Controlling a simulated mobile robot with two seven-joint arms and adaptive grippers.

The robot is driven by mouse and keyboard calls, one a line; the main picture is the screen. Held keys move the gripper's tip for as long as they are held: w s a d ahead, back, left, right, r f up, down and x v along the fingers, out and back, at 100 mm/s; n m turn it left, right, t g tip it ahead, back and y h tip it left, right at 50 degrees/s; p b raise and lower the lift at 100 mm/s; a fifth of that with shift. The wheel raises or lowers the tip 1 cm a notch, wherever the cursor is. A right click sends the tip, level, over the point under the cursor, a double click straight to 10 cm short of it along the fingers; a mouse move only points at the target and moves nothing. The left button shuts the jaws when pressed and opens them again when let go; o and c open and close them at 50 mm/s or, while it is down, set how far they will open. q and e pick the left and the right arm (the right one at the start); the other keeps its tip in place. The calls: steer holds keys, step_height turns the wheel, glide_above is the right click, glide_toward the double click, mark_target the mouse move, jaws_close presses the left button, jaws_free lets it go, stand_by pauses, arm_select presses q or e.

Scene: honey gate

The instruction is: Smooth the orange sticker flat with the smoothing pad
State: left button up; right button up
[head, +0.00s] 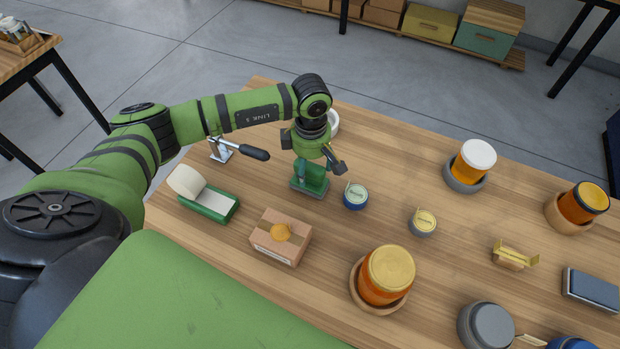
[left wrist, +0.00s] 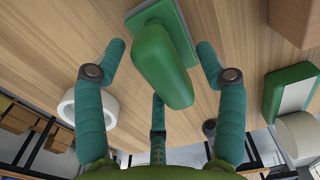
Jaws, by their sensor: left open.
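The smoothing pad (head: 311,187) has a green handle on a flat base and stands on the wooden table. My left gripper (head: 318,163) is right above it, pointing down. In the left wrist view the open fingers (left wrist: 160,52) are on either side of the green pad handle (left wrist: 158,68), with gaps showing. The orange sticker (head: 281,232) is on top of a small cardboard box (head: 267,247), nearer to me than the pad. The sticker looks slightly uneven, but it is too small to tell how. My right gripper is out of view.
A green tray with a white roll (head: 208,204) is left of the box. A black-handled lever tool (head: 240,150) is left of the gripper. A blue tin (head: 355,197) is close right of the pad. An orange jar (head: 387,275) stands right of the box.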

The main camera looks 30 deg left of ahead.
arm_select(q)
jaws_close()
steer(key=shift+r, duration=0.15)
steer(key=shift+r+p, duration=1.35)
steer(key=shift+r, duration=0.85)
steer(key=shift+r+p, duration=0.6)
steer(key=shift+r, duration=0.6)
step_height(320, 180, up, 5)
steer(key=p, duration=0.2)
steer(key=shift+p, duration=0.35)
